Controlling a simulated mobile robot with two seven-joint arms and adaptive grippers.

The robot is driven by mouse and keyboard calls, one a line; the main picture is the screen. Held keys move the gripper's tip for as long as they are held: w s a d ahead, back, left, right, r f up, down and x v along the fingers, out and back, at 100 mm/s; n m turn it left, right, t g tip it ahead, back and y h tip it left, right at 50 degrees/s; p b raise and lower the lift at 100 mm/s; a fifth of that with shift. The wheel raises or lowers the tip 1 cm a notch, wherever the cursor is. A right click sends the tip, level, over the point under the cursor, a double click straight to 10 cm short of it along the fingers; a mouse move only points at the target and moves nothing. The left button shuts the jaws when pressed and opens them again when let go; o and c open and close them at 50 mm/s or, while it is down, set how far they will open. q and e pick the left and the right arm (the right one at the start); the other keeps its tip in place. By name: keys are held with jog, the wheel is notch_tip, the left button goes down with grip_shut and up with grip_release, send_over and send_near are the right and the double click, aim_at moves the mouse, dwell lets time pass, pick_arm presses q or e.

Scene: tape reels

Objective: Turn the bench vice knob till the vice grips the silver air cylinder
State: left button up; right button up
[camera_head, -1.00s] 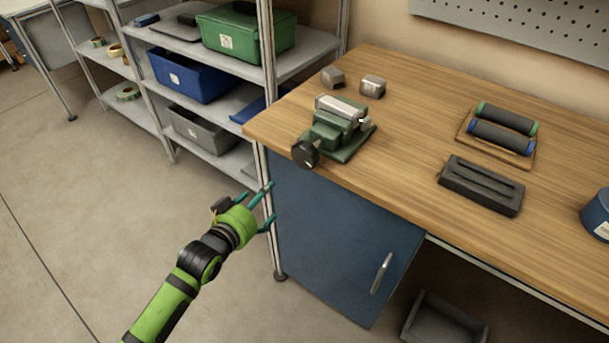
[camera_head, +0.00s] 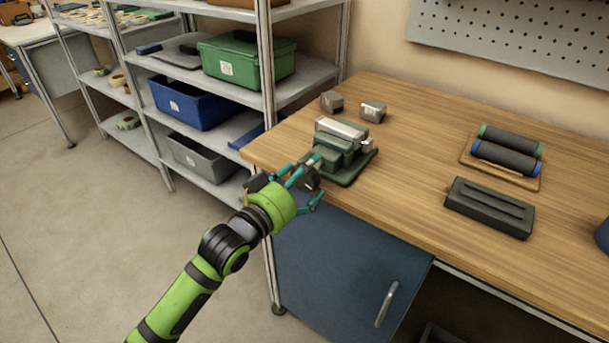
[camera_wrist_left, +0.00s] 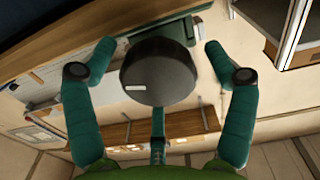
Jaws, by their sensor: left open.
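The green bench vice (camera_head: 338,152) stands at the left front corner of the wooden bench. The silver air cylinder (camera_head: 342,128) lies in the top of the vice; whether the jaws touch it I cannot tell. The dark round vice knob (camera_head: 311,179) faces out past the bench edge, partly hidden by my fingers. My left gripper (camera_head: 305,186) is open at the knob. In the left wrist view the knob (camera_wrist_left: 158,72) sits between the spread teal fingers, with a visible gap on both sides. My right gripper is not in view.
A dark slotted block (camera_head: 489,207) and a wooden tray with two dark rollers (camera_head: 507,151) are to the right. The shelf rack (camera_head: 268,60) stands close on the left. Bench space right of the vice is clear.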

pick_arm(q)
jog(key=shift+r, duration=0.1)
jog(key=c, duration=1.1)
